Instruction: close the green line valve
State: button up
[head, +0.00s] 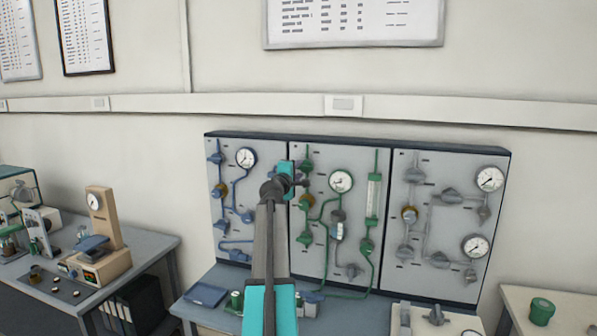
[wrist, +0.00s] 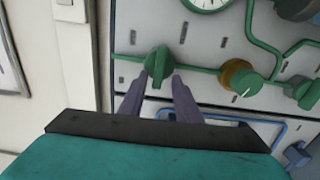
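The green line panel (head: 325,260) is the middle one of three panels in the head view. Its upper-left green valve handle (head: 306,165) is just right of my gripper (head: 296,182). In the wrist view this green handle (wrist: 158,64) sits on a green pipe, straight ahead of my gripper (wrist: 158,84). The two dark fingers are apart, one on each side of the handle's lower end. I cannot tell whether they touch it. A green valve with a brass collar (wrist: 240,78) sits further along the pipe.
A blue line panel (head: 228,180) is on the left and a grey line panel (head: 430,240) on the right. Gauges, a flowmeter (head: 373,195) and other valves stand out from the panels. A bench with a balance-like instrument (head: 100,250) stands at left.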

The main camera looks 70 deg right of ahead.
jog(key=shift+r, duration=0.1)
jog(key=a+b, duration=0.3)
jog(key=a, duration=1)
jog(key=shift+s+a, duration=0.35)
jog(key=shift+s, duration=0.1)
jog(key=shift+w, duration=0.15)
dwell(0.6)
